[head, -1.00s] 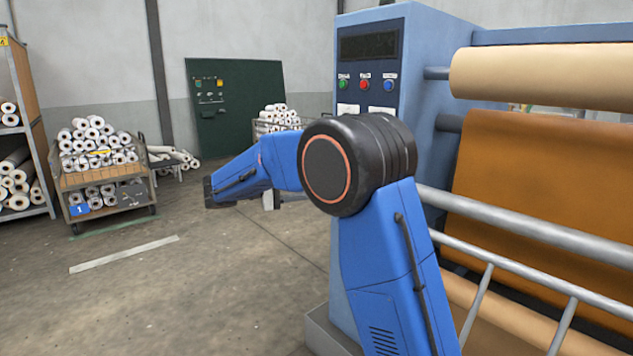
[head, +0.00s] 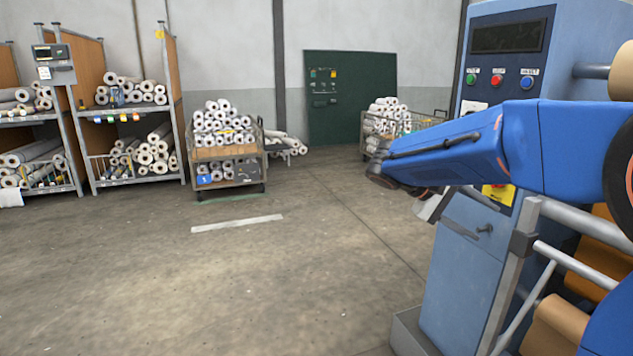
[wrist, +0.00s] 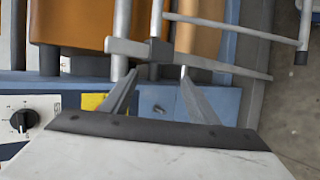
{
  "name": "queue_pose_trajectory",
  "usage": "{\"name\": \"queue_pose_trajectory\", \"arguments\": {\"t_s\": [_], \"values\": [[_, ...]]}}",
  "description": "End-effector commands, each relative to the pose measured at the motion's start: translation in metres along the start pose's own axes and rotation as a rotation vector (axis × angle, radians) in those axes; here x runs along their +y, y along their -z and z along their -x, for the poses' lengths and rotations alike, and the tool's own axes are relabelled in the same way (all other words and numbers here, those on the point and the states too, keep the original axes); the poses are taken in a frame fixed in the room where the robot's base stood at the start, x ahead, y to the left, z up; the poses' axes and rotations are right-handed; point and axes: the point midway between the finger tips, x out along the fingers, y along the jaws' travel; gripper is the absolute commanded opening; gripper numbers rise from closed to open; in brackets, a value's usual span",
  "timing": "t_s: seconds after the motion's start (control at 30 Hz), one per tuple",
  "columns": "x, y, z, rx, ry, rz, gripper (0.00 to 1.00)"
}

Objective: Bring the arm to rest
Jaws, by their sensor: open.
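My blue arm (head: 470,150) reaches in from the right in the head view, with its forearm level in front of the calender press (head: 470,270). My gripper (wrist: 157,78) shows in the wrist view, with its two grey fingers apart and nothing between them. Behind the fingers are the press's grey rails (wrist: 215,23) and blue frame (wrist: 230,90). I cannot tell the exact gap between fingers and rails. In the head view the forearm hides most of the gripper and part of the press front.
The press panel (head: 505,60) has green, red and blue buttons. Racks of rolls (head: 135,100) stand at the left, with a loaded cart (head: 228,155) beside them. A wire cart (head: 395,125) stands near the green board (head: 350,95). The middle floor (head: 290,260) is clear.

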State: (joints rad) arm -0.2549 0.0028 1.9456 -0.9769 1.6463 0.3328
Motion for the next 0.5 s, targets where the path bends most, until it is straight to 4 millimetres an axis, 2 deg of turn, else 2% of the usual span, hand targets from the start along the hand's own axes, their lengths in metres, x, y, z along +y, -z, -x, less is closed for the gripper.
{"name": "queue_pose_trajectory", "arguments": {"t_s": [0.03,0.2,0.5], "values": [[-0.003,-0.017,-0.007,0.008,0.049,-0.001,0.55],[-0.027,-0.062,-0.024,0.047,0.214,0.004,0.55],[-0.079,-0.134,-0.037,0.145,0.493,-0.026,0.55]]}}
